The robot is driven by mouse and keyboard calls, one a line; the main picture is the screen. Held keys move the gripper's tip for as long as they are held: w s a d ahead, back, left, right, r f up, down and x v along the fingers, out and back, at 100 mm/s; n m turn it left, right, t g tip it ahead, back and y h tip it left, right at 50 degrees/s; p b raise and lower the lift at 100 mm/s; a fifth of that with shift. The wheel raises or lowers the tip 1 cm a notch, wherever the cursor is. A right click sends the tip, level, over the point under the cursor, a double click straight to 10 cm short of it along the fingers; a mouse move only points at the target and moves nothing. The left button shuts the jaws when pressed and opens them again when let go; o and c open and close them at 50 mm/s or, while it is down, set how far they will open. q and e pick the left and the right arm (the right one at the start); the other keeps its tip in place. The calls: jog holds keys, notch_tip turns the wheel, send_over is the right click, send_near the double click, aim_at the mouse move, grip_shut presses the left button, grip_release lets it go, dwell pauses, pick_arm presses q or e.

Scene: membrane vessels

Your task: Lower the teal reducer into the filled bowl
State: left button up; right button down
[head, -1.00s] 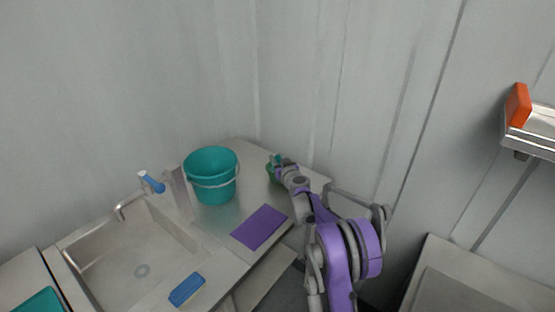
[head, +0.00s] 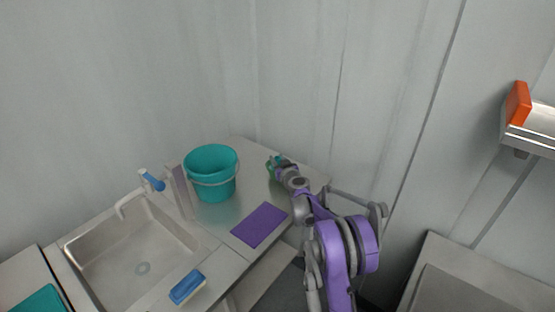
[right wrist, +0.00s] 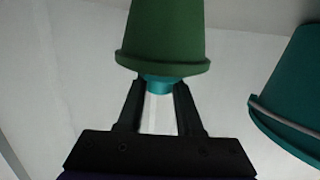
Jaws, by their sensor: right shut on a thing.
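A green tapered vessel (right wrist: 165,32), likely the bowl, has its wider rimmed end toward my right gripper (right wrist: 160,84). The teal reducer (right wrist: 163,82) shows as a short teal band at that rim, between the fingertips; the rest of it is hidden. My right gripper is shut on the teal reducer. In the head view the green vessel (head: 270,172) stands on the counter near the back wall, partly hidden by my right gripper (head: 278,164). Whether anything fills the vessel cannot be seen. My left gripper is not in view.
A teal bucket (head: 211,178) with a wire handle stands left of the vessel; it also shows in the right wrist view (right wrist: 292,85). A purple mat (head: 260,225) lies in front. The sink (head: 135,255) and a blue sponge (head: 187,287) are at left. Walls stand close behind.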

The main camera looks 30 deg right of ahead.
jog(key=shift+f, duration=0.6)
dwell(0.3)
jog(key=shift+c, duration=2.4)
grip_release()
jog(key=v, duration=1)
jog(key=shift+s+a+r, duration=0.1)
jog(key=shift+s+a, duration=0.05)
jog(key=shift+s, duration=0.25)
jog(key=s+a+r+n+g+y, duration=0.25)
jog(key=s+a, duration=0.45)
jog(key=a, duration=0.4)
jog(key=s+a+r+n+g+y, duration=0.1)
jog(key=s+a+r+g+y, duration=0.15)
jog(key=s+a, duration=0.6)
jog(key=s+a+f+g+h, duration=0.1)
jog(key=s+a+f+g, duration=0.1)
jog(key=s, duration=0.9)
jog(key=s+a+f+m+g+h, duration=0.1)
jog(key=s+a+f+g, duration=0.2)
jog(key=s, duration=0.9)
notch_tip(320, 180, down, 2)
jog(key=shift+s+a+f+g, duration=0.1)
jog(key=shift+s+a+g, duration=0.15)
jog(key=shift+s+g, duration=0.05)
